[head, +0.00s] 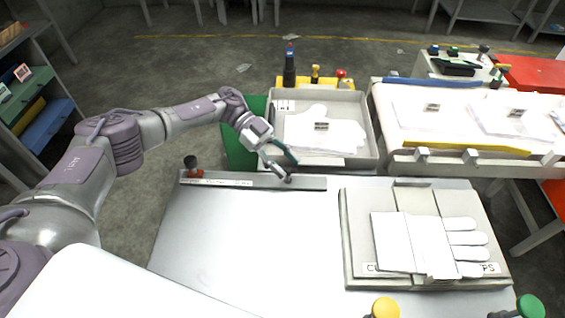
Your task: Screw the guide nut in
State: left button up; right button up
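A flat grey guide bar (240,181) lies along the back edge of the grey work table. At its left end stands a black knob (190,161) on a red base. My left gripper (279,171) reaches down over the right part of the bar, beside the tray. A small grey piece (288,180), perhaps the guide nut, shows at its fingertips near the bar. The fingers partly hide it, and whether they grip it is too small to tell. My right gripper is not in view.
A grey tray (371,130) with white film gloves stands just behind the bar. A glove form plate (358,250) with a white glove (400,240) lies at the right. The table (240,235) is clear at left and middle. A conveyor (400,163) stands at the back right.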

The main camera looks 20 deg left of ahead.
pick_arm(q)
jog(key=shift+s+a, duration=0.1)
jog(key=shift+a, duration=0.25)
jog(key=v, duration=0.7)
jog(key=shift+d, duration=0.1)
